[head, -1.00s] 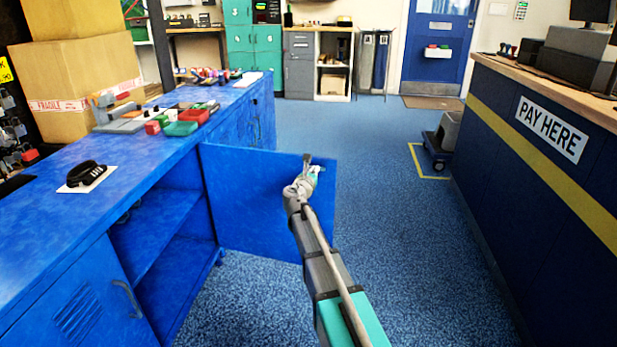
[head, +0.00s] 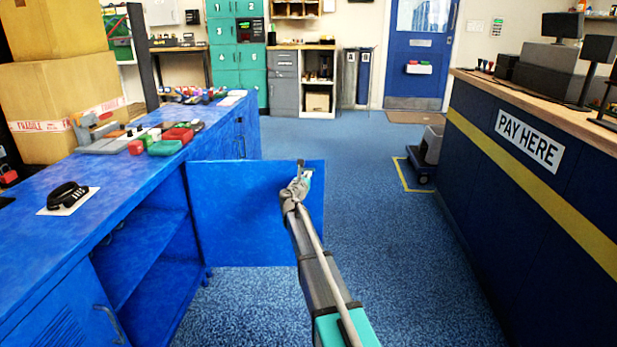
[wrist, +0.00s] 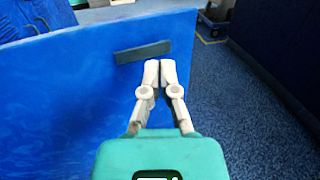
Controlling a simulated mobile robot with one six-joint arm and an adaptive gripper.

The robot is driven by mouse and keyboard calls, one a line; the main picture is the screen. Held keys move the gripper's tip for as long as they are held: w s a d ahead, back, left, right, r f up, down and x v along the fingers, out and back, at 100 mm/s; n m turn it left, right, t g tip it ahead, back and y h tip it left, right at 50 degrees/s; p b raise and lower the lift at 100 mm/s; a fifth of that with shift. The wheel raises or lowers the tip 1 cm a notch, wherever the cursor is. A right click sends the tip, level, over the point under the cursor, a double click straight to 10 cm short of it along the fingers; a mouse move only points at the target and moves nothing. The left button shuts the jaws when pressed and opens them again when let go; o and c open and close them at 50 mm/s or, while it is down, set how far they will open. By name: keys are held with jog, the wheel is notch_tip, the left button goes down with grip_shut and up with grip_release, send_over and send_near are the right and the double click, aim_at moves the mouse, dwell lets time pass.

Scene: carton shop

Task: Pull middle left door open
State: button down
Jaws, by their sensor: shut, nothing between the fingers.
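The blue cabinet door (head: 245,215) stands swung out from the left counter, with the shelved compartment (head: 150,245) behind it uncovered. In the wrist view the door (wrist: 70,100) fills the left side, with a dark flat bar (wrist: 143,52) near its top edge. My gripper (head: 301,165) is at the door's upper right part, near its free edge. In the wrist view my gripper (wrist: 160,66) is shut and empty, its fingertips just below and right of the bar. Whether the fingers touch the door is unclear.
A closed blue door (head: 75,315) with a handle is at the lower left. A black phone (head: 68,196) and trays (head: 175,140) lie on the counter (head: 110,205). The PAY HERE counter (head: 500,190) bounds the right. Blue floor (head: 375,250) between is clear.

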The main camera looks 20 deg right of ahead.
jog(key=s+a, duration=0.3)
jog(key=s, duration=1)
jog(key=shift+s+a, duration=0.15)
jog(key=shift+a, duration=0.2)
jog(key=s+d+f+m+g+y+p, duration=0.15)
jog(key=s+f+m+g, duration=0.25)
jog(key=s+m, duration=0.45)
jog(key=s+a+f+m+g+p, duration=0.1)
jog(key=s+f+m+g+p, duration=0.15)
jog(key=s+m+g, duration=0.4)
jog(key=s+a+f+m+g+y+p, duration=0.2)
jog(key=s+a+m+y, duration=0.2)
jog(key=s+a+m, duration=0.4)
jog(key=s+a+f+m+g+y+p, duration=0.2)
jog(key=s+a+m+g+y, duration=0.25)
jog(key=s, duration=0.55)
notch_tip(320, 180, up, 37)
jog(key=m+t+p, duration=0.1)
jog(key=t+p, duration=0.1)
jog(key=p, duration=3.5)
jog(key=shift+s+d+r+m, duration=0.15)
jog(key=shift+d+m, duration=0.2)
jog(key=shift+d, duration=0.1)
